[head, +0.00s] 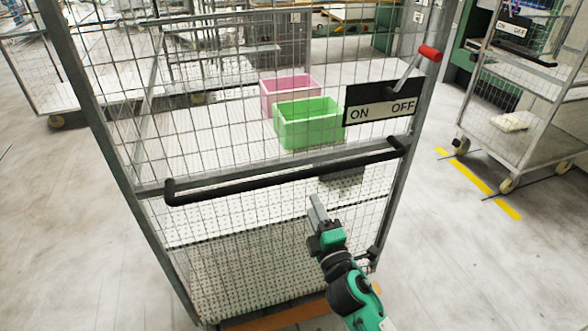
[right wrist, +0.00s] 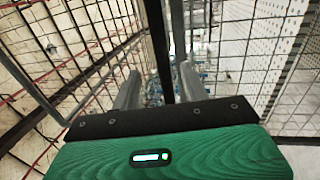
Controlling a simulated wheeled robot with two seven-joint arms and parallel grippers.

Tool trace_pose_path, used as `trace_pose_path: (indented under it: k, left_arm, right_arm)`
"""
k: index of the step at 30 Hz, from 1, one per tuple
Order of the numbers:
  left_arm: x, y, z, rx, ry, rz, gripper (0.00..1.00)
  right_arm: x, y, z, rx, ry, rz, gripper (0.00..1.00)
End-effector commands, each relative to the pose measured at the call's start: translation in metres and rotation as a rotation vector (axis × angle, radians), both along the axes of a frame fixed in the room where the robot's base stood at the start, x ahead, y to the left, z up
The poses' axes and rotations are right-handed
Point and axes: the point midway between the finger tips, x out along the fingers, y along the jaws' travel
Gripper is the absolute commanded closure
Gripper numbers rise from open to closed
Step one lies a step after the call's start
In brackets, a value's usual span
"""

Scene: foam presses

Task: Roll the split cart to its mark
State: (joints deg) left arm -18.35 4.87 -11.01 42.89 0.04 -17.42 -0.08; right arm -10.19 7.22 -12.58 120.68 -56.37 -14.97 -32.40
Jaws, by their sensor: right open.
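The cart in front of me is a wire-mesh cage with a grey frame (head: 399,180) and a black horizontal push handle (head: 285,176). An ON/OFF plate (head: 378,113) hangs at its upper right. A lever with a red grip (head: 430,53) leans right above the OFF side. My right gripper (head: 317,209) is open and empty, just below the handle in the head view, in front of the mesh. In the right wrist view, dark bars and mesh show beyond its parted fingers (right wrist: 160,88); I cannot tell whether they touch. My left gripper is out of view.
A green crate (head: 308,124) and a pink crate (head: 290,91) sit inside the cart. Another cage cart (head: 520,110) stands at the right beside yellow floor dashes (head: 475,180). An orange strip (head: 275,318) lies at the cart's base. Grey floor is clear at the left and lower right.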

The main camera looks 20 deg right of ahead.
Motion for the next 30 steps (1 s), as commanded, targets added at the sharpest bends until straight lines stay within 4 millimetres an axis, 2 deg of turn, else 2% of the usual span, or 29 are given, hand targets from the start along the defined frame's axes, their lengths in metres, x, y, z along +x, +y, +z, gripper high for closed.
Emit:
trace_pose_path:
  k: [5, 18, 24, 30]
  left_arm:
    - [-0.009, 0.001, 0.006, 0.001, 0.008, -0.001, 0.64]
    - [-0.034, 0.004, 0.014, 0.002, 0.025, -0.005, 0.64]
    - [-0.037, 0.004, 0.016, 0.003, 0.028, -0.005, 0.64]
    - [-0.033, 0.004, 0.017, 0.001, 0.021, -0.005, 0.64]
  right_arm:
    - [0.024, 0.001, 0.008, 0.001, -0.001, 0.000, 0.55]
    - [0.102, 0.004, 0.022, 0.004, 0.002, 0.000, 0.55]
    - [0.124, 0.004, 0.024, 0.004, 0.003, 0.001, 0.55]
    - [0.130, 0.005, 0.025, 0.004, 0.004, 0.001, 0.55]
